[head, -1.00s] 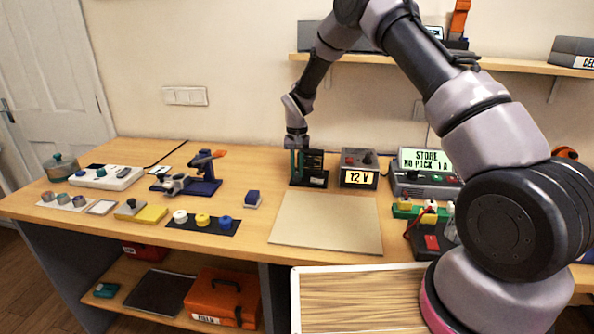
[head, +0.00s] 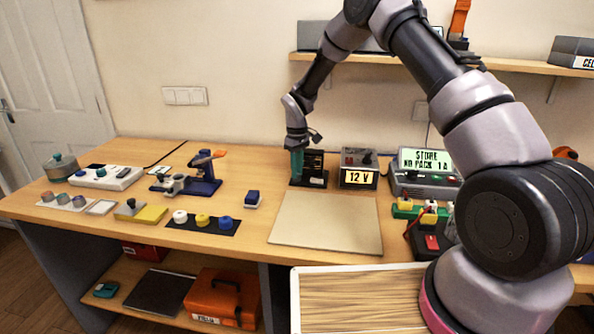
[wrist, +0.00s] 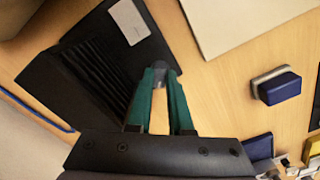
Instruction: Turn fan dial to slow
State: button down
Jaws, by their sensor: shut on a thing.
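The fan unit is a black box with slats (wrist: 75,70), and it stands at the back of the bench in the head view (head: 316,170). A pale label (wrist: 129,20) sits on its base. My gripper (wrist: 161,72), with teal fingers, is at the fan's lower edge in the wrist view; it also shows in the head view (head: 297,176). The fingertips are closed on a small dark grey dial (wrist: 165,71), mostly covered by them. The dial's markings and pointer cannot be read.
A grey 12 V supply (head: 359,160) stands just right of the fan. A beige mat (head: 328,222) lies in front. A small blue block (head: 253,197) sits to the left and shows in the wrist view (wrist: 279,85). A shelf (head: 480,64) hangs above.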

jog(key=shift+n, duration=0.5)
jog(key=c, duration=0.8)
grip_release()
notch_tip(320, 180, up, 11)
jog(key=shift+f, duration=0.15)
